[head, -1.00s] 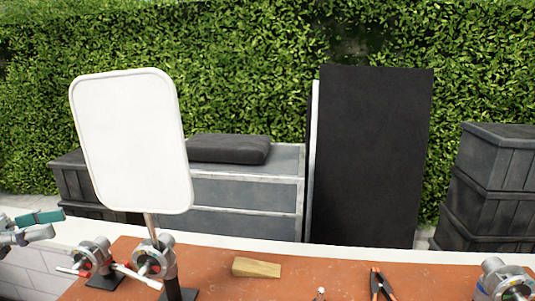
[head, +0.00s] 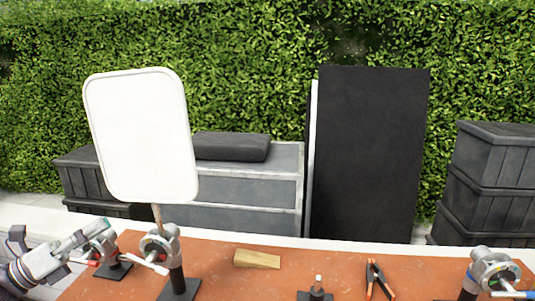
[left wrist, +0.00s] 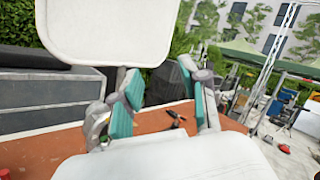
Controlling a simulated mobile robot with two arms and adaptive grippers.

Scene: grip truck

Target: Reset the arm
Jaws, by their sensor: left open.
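My left gripper (left wrist: 162,106) is open, with its two teal finger pads apart and nothing between them in the left wrist view. In the head view my left gripper (head: 84,236) comes in low at the left, over the left end of the orange-brown worktop (head: 215,283), and overlaps a metal clamp on a stand (head: 112,262). I cannot tell whether it touches that clamp. The white rounded panel (head: 143,135) stands upright, slightly tilted, above a second clamp stand (head: 170,250). It also fills the top of the left wrist view (left wrist: 105,28). My right gripper is not in view.
A wooden wedge (head: 257,259), a small stand (head: 317,288) and an orange-and-black spring clamp (head: 377,278) sit on the worktop. Another clamp stand (head: 492,268) is at the right. A black panel (head: 370,155), grey cases and a hedge stand behind.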

